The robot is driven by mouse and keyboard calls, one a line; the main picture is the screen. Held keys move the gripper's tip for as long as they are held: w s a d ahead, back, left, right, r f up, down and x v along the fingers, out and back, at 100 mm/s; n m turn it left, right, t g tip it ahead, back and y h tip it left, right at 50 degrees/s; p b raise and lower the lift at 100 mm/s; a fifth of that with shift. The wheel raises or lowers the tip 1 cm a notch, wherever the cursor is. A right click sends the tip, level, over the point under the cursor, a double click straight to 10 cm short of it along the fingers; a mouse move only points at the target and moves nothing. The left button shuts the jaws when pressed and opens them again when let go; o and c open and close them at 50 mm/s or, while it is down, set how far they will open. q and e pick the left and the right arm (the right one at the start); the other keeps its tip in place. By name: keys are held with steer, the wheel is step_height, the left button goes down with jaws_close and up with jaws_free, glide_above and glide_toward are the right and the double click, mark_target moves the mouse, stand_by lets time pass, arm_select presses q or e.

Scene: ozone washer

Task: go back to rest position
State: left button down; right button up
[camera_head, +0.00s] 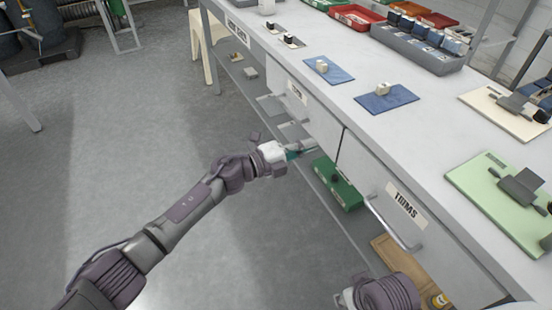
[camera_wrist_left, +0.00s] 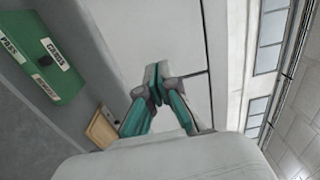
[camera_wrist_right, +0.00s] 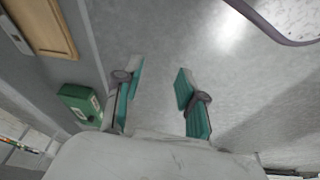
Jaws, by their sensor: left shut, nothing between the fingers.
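My left gripper (camera_head: 300,152) is shut and empty in front of the bench's drawer fronts. In the left wrist view its teal fingers (camera_wrist_left: 158,84) meet at the tips before a pale drawer panel (camera_wrist_left: 180,42); I cannot tell whether they touch it. My right wrist (camera_head: 388,295) shows at the bottom of the head view, its fingers out of frame there. In the right wrist view my right gripper (camera_wrist_right: 158,78) is open, with bare grey floor between its fingers.
The long bench (camera_head: 330,72) has drawers, including one labelled TRIMS (camera_head: 405,203) with a bar handle (camera_head: 394,224). A green box (camera_head: 338,184) sits on the lower shelf. Blue mats (camera_head: 387,99), a green mat (camera_head: 490,185) and parts bins lie on top. The floor (camera_head: 140,130) at left is clear.

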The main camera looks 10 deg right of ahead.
arm_select(q)
steer(key=p+v, duration=0.1)
steer(key=v, duration=0.8)
steer(key=shift+a+n+t, duration=0.3)
arm_select(e)
steer(key=shift+s+x, duration=0.2)
steer(key=shift+x, duration=1.25)
steer(key=shift+s+x, duration=0.2)
steer(key=shift+x, duration=1.2)
